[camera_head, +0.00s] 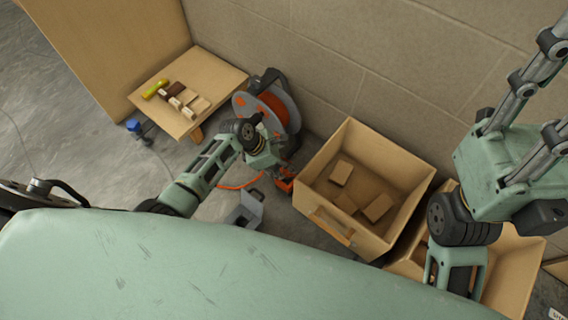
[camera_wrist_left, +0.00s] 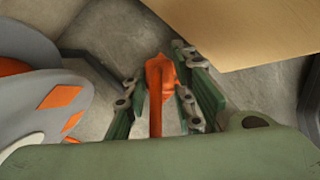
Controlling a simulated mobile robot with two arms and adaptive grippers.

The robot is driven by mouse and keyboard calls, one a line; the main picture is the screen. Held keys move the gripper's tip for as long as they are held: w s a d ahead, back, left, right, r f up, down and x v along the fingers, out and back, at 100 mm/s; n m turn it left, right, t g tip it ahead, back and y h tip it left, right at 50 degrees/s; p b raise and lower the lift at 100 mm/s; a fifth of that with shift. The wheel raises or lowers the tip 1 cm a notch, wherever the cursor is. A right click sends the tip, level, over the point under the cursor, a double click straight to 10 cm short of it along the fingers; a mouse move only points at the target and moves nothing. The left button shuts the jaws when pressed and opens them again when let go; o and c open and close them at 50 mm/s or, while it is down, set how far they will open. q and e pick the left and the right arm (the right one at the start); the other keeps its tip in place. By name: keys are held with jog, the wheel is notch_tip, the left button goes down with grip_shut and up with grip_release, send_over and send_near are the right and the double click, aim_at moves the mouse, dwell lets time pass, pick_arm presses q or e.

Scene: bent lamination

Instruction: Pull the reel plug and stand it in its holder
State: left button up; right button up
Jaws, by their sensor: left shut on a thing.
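The cable reel (camera_head: 282,104), with grey side discs and orange cable, stands on the floor against the block wall. Its grey disc with orange patches also shows at the left of the left wrist view (camera_wrist_left: 45,110). My left gripper (camera_head: 284,176) is low, between the reel and a cardboard box. In the left wrist view its fingers (camera_wrist_left: 158,92) are shut on the orange plug (camera_wrist_left: 158,72). An orange cable (camera_head: 240,186) runs along the floor nearby. A grey bracket-like piece (camera_head: 246,210), perhaps the holder, stands on the floor near the gripper.
An open cardboard box (camera_head: 388,165) with several small brown blocks stands right of the gripper; its wall (camera_wrist_left: 240,30) is close in the left wrist view. A low wooden table (camera_head: 210,72) with small items stands behind left. Another box (camera_head: 512,270) stands at the right.

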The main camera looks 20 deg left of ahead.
pick_arm(q)
jog(key=shift+f, duration=0.45)
jog(key=shift+f, duration=0.15)
jog(key=shift+f, duration=0.6)
jog(key=shift+f+b, duration=0.1)
jog(key=shift+b, duration=0.25)
jog(key=shift+f+b, duration=0.35)
jog(key=shift+f, duration=0.4)
jog(key=o, duration=1.1)
jog(key=v, duration=1.2)
